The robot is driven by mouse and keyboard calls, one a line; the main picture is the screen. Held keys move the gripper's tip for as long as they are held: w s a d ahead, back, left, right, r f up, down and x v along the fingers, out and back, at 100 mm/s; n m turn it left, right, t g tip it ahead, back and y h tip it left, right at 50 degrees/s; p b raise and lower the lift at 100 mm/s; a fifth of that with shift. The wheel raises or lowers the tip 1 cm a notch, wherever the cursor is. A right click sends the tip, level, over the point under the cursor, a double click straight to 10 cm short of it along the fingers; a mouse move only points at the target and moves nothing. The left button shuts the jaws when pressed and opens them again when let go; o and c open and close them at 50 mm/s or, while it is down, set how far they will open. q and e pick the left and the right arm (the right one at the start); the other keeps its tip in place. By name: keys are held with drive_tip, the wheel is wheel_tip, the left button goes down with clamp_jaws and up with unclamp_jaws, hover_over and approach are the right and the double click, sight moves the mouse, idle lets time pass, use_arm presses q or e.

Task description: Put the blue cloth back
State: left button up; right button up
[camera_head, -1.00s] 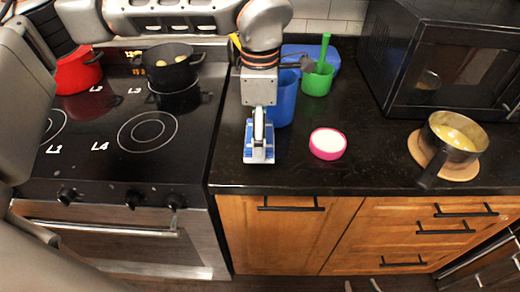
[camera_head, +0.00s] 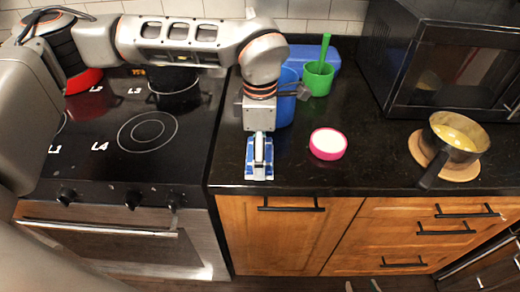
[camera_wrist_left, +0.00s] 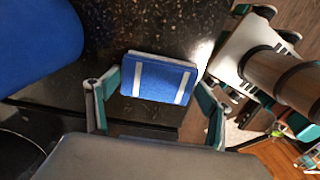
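The blue cloth (camera_head: 250,172), folded with white stripes, shows over the black counter near its front edge. My left gripper (camera_head: 259,165) is pointing down with its arm coming in from the left. In the left wrist view the cloth (camera_wrist_left: 158,80) sits between the two green fingers (camera_wrist_left: 160,85), close against both, so the gripper is shut on it. I cannot tell its height over the counter. My right gripper (camera_head: 362,286) shows only two separated fingertips at the bottom edge; in the left wrist view its white body stands at the right, fingers apart and empty.
A blue container (camera_head: 286,98) and a green cup (camera_head: 317,78) stand behind the cloth. A pink-rimmed bowl (camera_head: 327,144) is to its right. A pan (camera_head: 455,135) rests on a round board beside the microwave (camera_head: 455,60). The stove (camera_head: 110,150) is left.

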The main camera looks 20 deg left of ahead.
use_arm(q)
drive_tip(key=shift+o, duration=0.6)
drive_tip(key=shift+r, duration=0.15)
wheel_tip(320, 180, up, 12)
drive_tip(key=shift+s, duration=0.1)
idle(0.5)
